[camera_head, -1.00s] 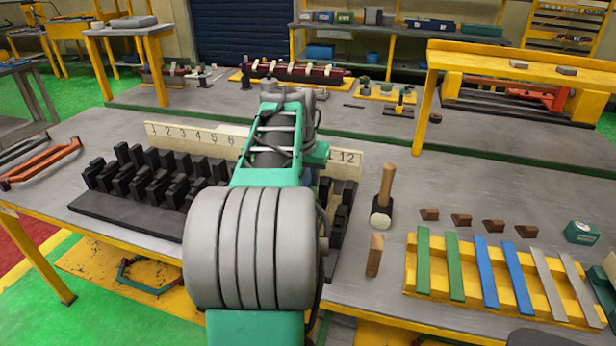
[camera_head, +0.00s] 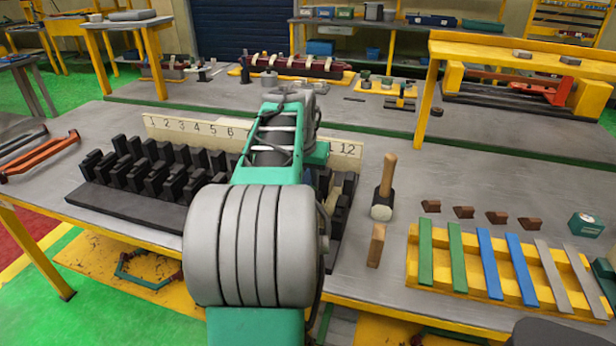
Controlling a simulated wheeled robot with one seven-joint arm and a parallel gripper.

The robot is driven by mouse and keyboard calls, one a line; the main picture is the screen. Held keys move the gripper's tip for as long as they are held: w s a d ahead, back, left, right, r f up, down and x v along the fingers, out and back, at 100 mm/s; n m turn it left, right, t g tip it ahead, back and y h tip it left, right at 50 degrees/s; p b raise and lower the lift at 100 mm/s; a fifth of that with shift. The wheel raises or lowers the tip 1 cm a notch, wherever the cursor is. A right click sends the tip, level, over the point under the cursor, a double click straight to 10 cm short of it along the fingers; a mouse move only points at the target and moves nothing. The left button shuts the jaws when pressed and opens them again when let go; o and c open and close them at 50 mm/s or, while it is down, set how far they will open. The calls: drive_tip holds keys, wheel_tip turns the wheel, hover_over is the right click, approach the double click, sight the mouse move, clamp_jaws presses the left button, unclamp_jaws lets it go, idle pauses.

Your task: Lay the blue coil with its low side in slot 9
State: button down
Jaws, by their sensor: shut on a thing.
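The black slotted stator block (camera_head: 125,205) lies on the near table, with a pale number board (camera_head: 350,166) behind it. Numbers 1 to 6 show at the left of the board and 12 at the right. My arm covers the middle of the block and board, so slot 9 is hidden.
A yellow tray (camera_head: 455,283) holds green, blue and grey strips. Several brown wedges (camera_head: 463,212) lie behind it. An orange coil (camera_head: 40,155) lies at the table's left.

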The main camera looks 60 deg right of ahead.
drive_tip(key=shift+f+b, duration=0.9)
drive_tip(key=shift+f, duration=0.35)
drive_tip(key=shift+a+f, duration=0.1)
drive_tip(key=shift+s+a+f, duration=0.1)
drive_tip(key=shift+f, duration=0.25)
drive_tip(key=c, duration=1.2)
unclamp_jaws()
drive_tip(key=shift+f, duration=0.15)
drive_tip(key=shift+o, duration=0.3)
drive_tip(key=shift+r, duration=0.2)
drive_tip(key=shift+r, duration=0.3)
drive_tip(key=shift+r+p, duration=0.55)
drive_tip(key=shift+r, duration=0.15)
